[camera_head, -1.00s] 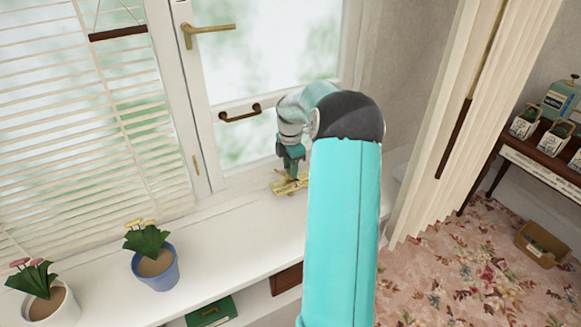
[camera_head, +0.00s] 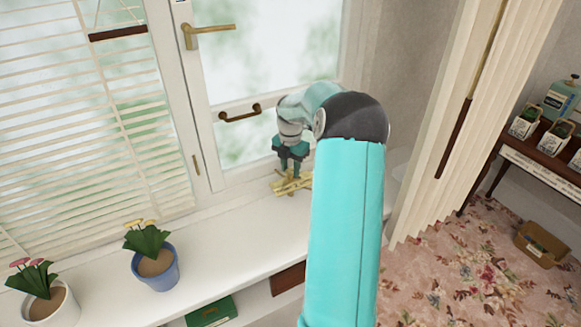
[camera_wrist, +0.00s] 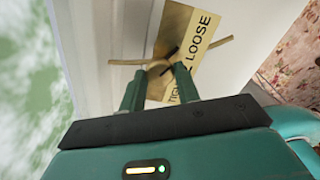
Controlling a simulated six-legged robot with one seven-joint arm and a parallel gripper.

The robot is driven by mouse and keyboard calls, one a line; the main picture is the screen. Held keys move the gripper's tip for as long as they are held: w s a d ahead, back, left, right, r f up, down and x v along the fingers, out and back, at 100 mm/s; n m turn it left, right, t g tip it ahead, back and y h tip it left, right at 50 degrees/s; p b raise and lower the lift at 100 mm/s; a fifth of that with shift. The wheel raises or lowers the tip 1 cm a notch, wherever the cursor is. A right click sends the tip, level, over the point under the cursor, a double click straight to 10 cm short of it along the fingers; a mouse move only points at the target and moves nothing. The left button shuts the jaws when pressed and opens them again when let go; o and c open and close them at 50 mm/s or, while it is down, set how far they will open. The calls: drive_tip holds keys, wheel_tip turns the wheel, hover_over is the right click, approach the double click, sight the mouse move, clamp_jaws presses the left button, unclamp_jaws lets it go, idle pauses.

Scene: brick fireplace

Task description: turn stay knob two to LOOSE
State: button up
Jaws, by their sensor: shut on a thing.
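A brass plate (camera_wrist: 188,28) lies on the white sill, lettered LOOSE at its far part and TIGHT nearer, the latter partly hidden by a finger. A small brass knob (camera_wrist: 157,69) with thin curved arms and a dark mark beside it sits over the plate. My gripper (camera_wrist: 157,78) points down with its two green fingers around the knob, shut on it. In the head view my gripper (camera_head: 291,174) is at the brass fittings (camera_head: 283,187) below the window; the lettering cannot be read there.
The window has a brass handle (camera_head: 210,28) and a lower pull (camera_head: 240,113). A blue flowerpot (camera_head: 157,272) and a white pot (camera_head: 50,306) stand on the sill (camera_head: 235,245) at the left. The sill between is clear.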

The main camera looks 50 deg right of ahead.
sight(291, 171)
drive_tip(key=o, duration=1)
drive_tip(key=shift+r, duration=0.1)
wheel_tip(291, 171, up, 14)
drive_tip(key=shift+f, duration=0.15)
drive_tip(key=shift+s, duration=0.1)
